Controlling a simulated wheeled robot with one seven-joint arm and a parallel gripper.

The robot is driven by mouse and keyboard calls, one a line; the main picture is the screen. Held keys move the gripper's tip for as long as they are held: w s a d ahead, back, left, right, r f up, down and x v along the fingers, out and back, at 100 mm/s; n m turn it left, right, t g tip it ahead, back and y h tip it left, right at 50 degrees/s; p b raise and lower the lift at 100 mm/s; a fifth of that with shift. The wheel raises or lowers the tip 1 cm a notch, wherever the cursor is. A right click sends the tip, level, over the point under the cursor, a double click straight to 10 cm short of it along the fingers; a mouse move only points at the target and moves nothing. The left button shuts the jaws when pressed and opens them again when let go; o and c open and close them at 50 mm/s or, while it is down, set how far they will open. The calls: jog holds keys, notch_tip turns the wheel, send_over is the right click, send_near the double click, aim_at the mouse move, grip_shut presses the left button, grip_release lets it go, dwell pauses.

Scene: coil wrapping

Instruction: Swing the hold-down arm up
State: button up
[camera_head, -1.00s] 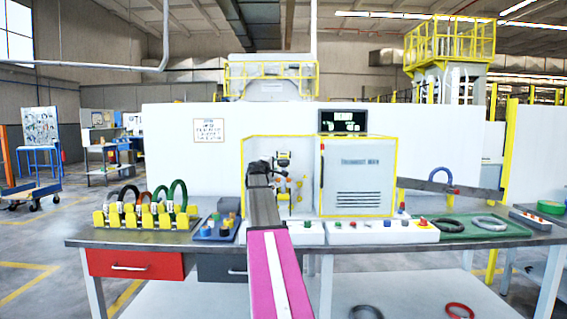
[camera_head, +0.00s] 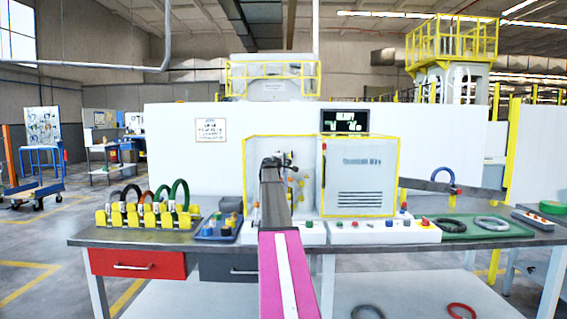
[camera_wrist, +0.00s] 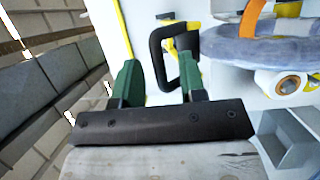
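My gripper (camera_wrist: 160,85) shows in the wrist view with its two green fingers apart and nothing clearly held between them. A black looped handle (camera_wrist: 157,58) stands just beyond the fingertips, in front of a white panel with yellow edging. I cannot tell whether it touches a finger or whether it belongs to the hold-down arm. A grey ring with an orange band (camera_wrist: 245,46) lies to the right of the handle. In the head view my gripper is at the yellow-framed opening (camera_head: 248,185) of the machine, and my own arm hides most of what is there.
A white cabinet (camera_head: 358,178) with yellow edges stands right of the opening. A control box (camera_head: 384,231) with buttons stands in front. Left is a yellow rack (camera_head: 146,216) with several coloured rings. A green tray (camera_head: 452,232) with grey rings lies at right.

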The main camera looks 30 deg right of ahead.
grip_shut()
jog(key=shift+r, duration=0.1)
